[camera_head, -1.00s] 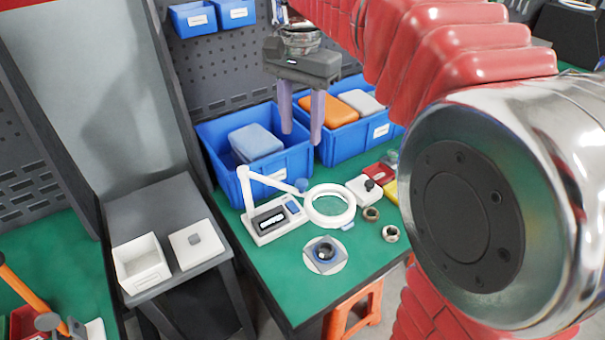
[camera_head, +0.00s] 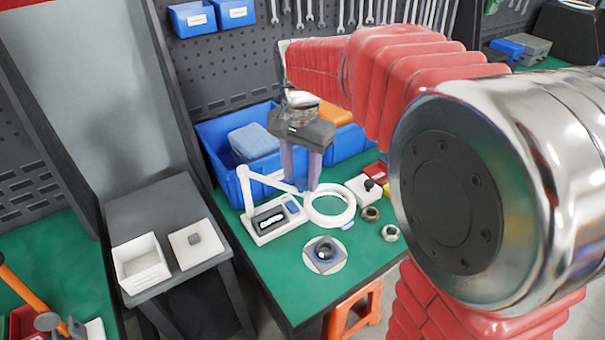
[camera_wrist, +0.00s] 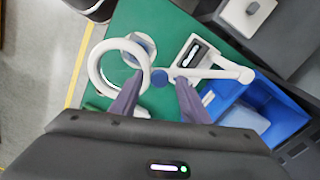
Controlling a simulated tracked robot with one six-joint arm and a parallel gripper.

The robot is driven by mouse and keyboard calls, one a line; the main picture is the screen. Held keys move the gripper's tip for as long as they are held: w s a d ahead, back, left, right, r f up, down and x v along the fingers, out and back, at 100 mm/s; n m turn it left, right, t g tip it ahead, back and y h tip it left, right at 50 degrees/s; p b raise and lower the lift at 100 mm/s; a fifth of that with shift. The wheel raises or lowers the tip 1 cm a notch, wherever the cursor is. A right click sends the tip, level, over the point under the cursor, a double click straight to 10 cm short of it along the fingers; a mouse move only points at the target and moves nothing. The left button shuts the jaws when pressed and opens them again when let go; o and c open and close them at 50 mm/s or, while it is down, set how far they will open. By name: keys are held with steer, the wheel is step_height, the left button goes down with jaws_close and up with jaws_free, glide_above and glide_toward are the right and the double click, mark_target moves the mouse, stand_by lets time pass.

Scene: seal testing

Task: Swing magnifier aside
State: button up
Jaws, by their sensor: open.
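The magnifier (camera_head: 312,215) is a white ring lens on a jointed white arm. The arm rises from a white base (camera_head: 272,223) with a dark display and a blue patch. A blue knob (camera_wrist: 159,77) joins the ring to the arm. My gripper (camera_head: 302,187) points down over the ring's back edge and knob, its two grey-purple fingers apart. In the wrist view the fingers (camera_wrist: 156,97) lie on either side of the knob, with nothing held. In the head view the gripper hides part of the knob. I cannot tell whether a finger touches it.
Blue bins (camera_head: 222,130) stand behind the magnifier. A round plate with a dark ring (camera_head: 324,256) lies in front. A white box with a black knob (camera_head: 367,189) and small rings (camera_head: 390,233) sit at right. Green bench top (camera_head: 277,277) is clear at front left.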

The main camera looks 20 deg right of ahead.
steer(key=shift+f, duration=0.2)
steer(key=shift+c, duration=0.2)
jaws_close()
stand_by(0.4)
